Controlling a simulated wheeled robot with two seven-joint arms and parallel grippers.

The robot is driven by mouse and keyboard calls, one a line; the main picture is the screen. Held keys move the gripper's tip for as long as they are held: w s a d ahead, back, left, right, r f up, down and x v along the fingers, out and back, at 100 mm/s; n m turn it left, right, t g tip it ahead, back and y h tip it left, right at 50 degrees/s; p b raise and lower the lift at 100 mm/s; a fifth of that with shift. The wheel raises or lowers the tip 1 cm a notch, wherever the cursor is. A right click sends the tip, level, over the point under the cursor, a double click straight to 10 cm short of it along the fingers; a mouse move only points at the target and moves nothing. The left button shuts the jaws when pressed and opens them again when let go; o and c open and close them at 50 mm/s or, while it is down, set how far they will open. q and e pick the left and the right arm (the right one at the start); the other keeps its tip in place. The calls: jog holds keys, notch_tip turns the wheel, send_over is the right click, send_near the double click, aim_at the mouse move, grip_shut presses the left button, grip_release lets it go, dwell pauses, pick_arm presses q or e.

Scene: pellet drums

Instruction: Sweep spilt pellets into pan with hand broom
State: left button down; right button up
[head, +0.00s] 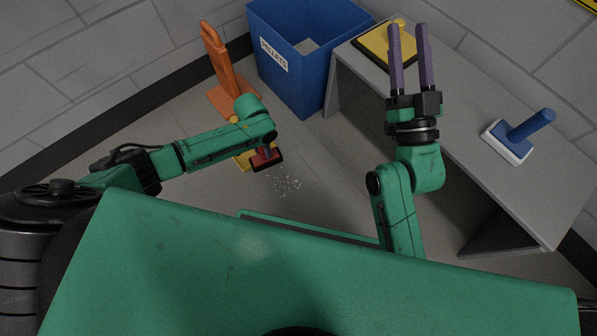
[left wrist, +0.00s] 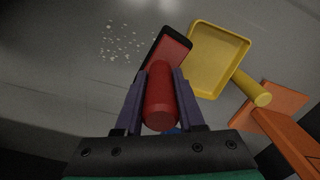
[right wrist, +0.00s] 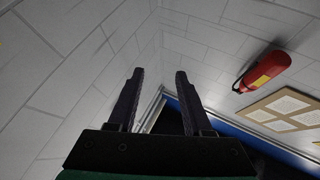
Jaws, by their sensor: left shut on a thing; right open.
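My left gripper (left wrist: 160,88) is shut on the handle of a red hand broom (left wrist: 160,103), whose dark-edged head points away from me. In the head view the broom (head: 267,158) is low over the floor, mostly behind my left arm. The spilt pellets (head: 289,184) are a white scatter on the floor just right of and below the broom; they also show in the left wrist view (left wrist: 125,42). The yellow pan (left wrist: 217,62) lies beside the broom head, opposite the pellets; in the head view my arm mostly hides it. My right gripper (head: 408,45) is open and empty, raised in front of the bench.
A blue bin (head: 300,75) labelled PELLETS stands at the back wall. An orange upright piece (head: 218,60) stands left of it. A grey bench (head: 455,125) at right carries a yellow plate-like object (head: 372,42) and a blue-handled tool (head: 530,125). A red extinguisher (right wrist: 265,70) hangs on a wall.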

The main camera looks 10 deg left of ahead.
notch_tip(320, 180, down, 14)
jog(key=s+a+m+g+h+p, duration=0.1)
jog(key=s+g, duration=0.1)
jog(key=g, duration=0.2)
jog(key=shift+f+g, duration=0.15)
jog(key=shift+g, duration=0.15)
dwell(0.4)
jog(key=shift+a, duration=0.1)
